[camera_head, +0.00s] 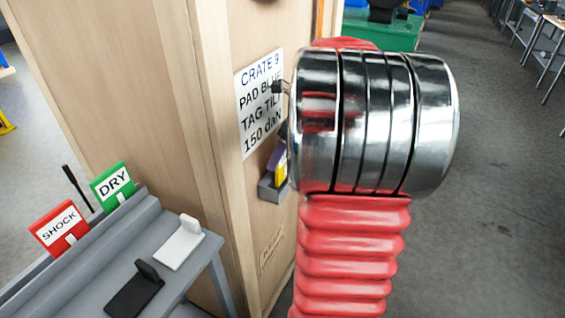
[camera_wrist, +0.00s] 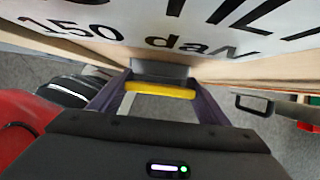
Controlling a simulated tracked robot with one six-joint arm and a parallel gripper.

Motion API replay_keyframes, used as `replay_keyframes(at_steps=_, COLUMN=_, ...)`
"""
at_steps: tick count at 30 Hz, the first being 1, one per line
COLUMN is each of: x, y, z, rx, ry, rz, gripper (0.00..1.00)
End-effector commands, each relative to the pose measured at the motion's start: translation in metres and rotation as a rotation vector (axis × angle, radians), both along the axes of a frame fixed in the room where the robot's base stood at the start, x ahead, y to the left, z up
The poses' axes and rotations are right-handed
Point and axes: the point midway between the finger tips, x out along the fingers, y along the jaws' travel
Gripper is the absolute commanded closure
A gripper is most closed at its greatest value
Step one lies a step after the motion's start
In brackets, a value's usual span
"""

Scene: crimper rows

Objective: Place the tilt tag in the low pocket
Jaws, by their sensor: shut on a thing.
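The yellow tilt tag (camera_wrist: 160,89) is between the fingers of my gripper (camera_wrist: 157,98), which is shut on it. In the head view the tag (camera_head: 281,170) shows at the grey pocket (camera_head: 270,190) on the crate's face, below the label. The pocket (camera_wrist: 160,69) is also just beyond the tag in the wrist view. The tag's lower part is hidden, so I cannot tell how far it sits inside. My arm hides part of this area in the head view.
A grey bench (camera_head: 180,285) at lower left holds a red SHOCK tag (camera_head: 50,222), a green DRY tag (camera_head: 105,193), a white piece (camera_head: 178,248) and a black piece (camera_head: 134,298).

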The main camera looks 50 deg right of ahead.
Motion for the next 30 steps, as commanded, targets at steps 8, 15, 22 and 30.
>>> replay_keyframes(at_steps=8, x=-0.001, y=0.000, z=-0.003, rx=0.000, ry=0.000, rz=-0.001, gripper=0.52)
replay_keyframes(at_steps=15, x=-0.001, y=0.000, z=-0.018, rx=0.001, ry=0.001, rz=-0.001, gripper=0.52)
replay_keyframes(at_steps=22, x=0.002, y=0.000, z=-0.041, rx=-0.001, ry=0.001, rz=-0.001, gripper=0.52)
replay_keyframes(at_steps=30, x=0.003, y=0.000, z=-0.042, rx=-0.001, ry=0.000, rz=-0.001, gripper=0.52)
